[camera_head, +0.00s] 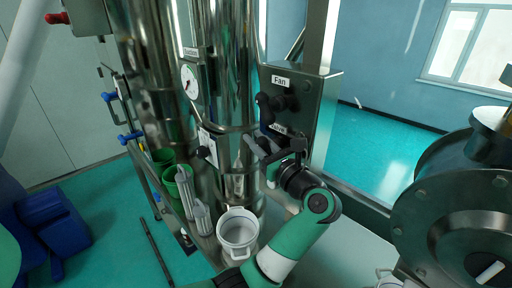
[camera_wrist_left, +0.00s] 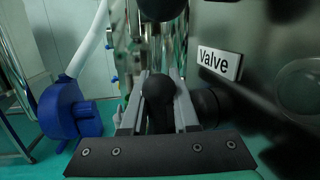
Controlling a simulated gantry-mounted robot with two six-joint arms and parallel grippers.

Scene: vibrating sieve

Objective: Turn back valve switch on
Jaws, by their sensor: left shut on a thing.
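The valve switch is a black knob-ended handle (camera_wrist_left: 158,90) on the steel control panel (camera_head: 318,112), beside a white label reading "Valve" (camera_wrist_left: 220,62). My left gripper (camera_head: 260,144) is at the panel, below the fan switch. In the left wrist view its two grey fingers (camera_wrist_left: 158,112) stand on either side of the black handle and are shut on it. In the head view my gripper and wrist largely hide the valve switch. My right gripper is in neither view.
The black fan switch (camera_head: 275,102) sits just above, under the "Fan" label (camera_head: 281,81). Steel cylinders with a gauge (camera_head: 189,82) stand to the left. A white pot (camera_head: 238,230) and green container (camera_head: 180,185) are below. A large round steel machine (camera_head: 455,205) is at right.

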